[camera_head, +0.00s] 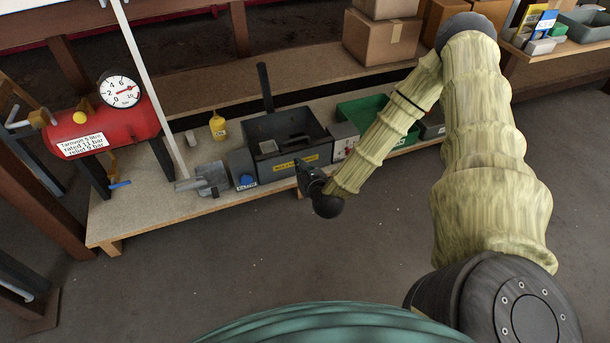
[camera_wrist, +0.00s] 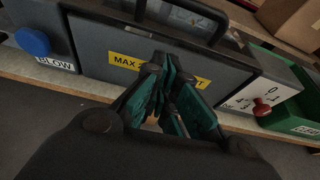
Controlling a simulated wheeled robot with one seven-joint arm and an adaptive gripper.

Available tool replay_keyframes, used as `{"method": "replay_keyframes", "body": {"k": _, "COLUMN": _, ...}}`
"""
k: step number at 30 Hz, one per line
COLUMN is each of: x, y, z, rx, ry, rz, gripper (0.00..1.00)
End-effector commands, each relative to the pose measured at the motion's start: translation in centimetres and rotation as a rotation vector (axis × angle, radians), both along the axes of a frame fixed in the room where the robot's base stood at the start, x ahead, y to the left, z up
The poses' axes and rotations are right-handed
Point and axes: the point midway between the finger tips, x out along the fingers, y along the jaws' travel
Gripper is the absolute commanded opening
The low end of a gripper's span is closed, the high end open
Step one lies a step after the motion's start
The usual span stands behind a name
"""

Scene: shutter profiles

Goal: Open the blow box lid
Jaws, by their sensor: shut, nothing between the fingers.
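The blow box (camera_head: 272,172) is a dark grey box on the low bench, with a yellow "MAX" label on its front. In the wrist view its front (camera_wrist: 92,50) fills the upper middle. A black arched handle (camera_wrist: 222,22) stands on its top, at the lid; the lid looks down, but its far part is cut off. My gripper (camera_wrist: 168,72) is shut and empty, with its green-padded fingers in front of the label, hiding part of it. In the head view my gripper (camera_head: 306,176) is at the box's front right; I cannot tell if it touches.
A blue BLOW button (camera_wrist: 33,41) is left of the box; a panel with a red knob (camera_wrist: 261,106) is right. A green tray (camera_head: 362,108) lies further right. A dark post (camera_head: 265,86) rises behind the box. A red tank (camera_head: 105,128) stands left. The floor in front is clear.

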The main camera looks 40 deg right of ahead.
Motion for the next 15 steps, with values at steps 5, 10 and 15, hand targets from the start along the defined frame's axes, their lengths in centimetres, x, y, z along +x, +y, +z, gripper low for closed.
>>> {"method": "replay_keyframes", "body": {"k": 5, "x": 2.0, "y": -0.4, "z": -0.1, "rx": 0.001, "ry": -0.002, "rz": 0.001, "gripper": 0.0}}
{"method": "replay_keyframes", "body": {"k": 10, "x": 2.6, "y": -0.6, "z": 0.9, "rx": 0.001, "ry": -0.001, "rz": 0.0, "gripper": 0.0}}
{"method": "replay_keyframes", "body": {"k": 15, "x": 3.2, "y": -0.7, "z": 1.8, "rx": 0.0, "ry": -0.001, "rz": 0.001, "gripper": 0.0}}
